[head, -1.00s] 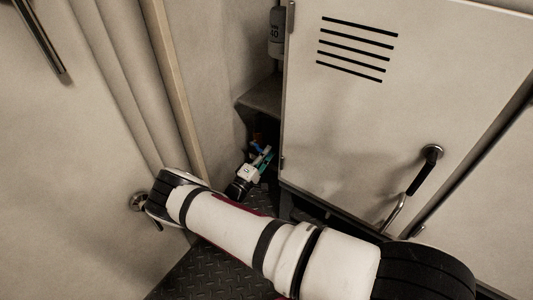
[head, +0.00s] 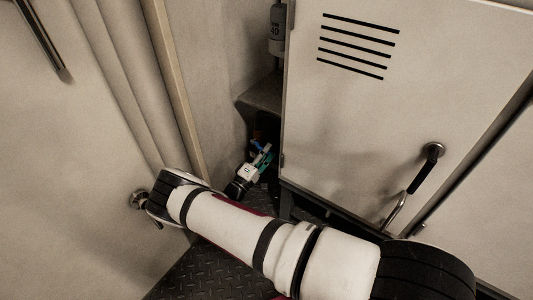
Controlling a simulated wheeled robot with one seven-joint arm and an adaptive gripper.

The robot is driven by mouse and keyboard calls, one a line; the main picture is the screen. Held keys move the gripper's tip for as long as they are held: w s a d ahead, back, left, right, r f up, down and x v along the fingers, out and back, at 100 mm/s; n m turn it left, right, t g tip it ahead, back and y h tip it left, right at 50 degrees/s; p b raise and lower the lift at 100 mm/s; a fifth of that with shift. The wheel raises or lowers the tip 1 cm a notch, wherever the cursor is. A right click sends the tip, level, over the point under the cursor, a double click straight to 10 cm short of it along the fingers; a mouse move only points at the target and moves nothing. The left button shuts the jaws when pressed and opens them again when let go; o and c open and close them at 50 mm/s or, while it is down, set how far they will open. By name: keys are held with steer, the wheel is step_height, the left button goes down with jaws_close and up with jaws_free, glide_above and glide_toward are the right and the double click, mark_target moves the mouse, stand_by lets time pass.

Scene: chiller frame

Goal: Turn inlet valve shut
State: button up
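My gripper (head: 265,154) is small in the head view, low in the dark gap between the beige wall and the vented cabinet. Its white body and black wrist show, with light and teal finger parts pointing up and right. A small blue part (head: 256,143) shows right by the fingertips; it may belong to the inlet valve, but I cannot tell. The rest of the valve is hidden in shadow or behind the gripper. I cannot tell whether the fingers are open, shut or touching anything.
The vented cabinet door (head: 350,110) with its black-gripped handle (head: 421,172) closes off the right. A shelf (head: 263,92) with a grey cylinder (head: 277,30) is above my gripper. A door knob (head: 138,200) is by my arm's elbow. Dark tread-plate floor (head: 215,272) lies below.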

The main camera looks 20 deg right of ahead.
steer(key=v, duration=1.2)
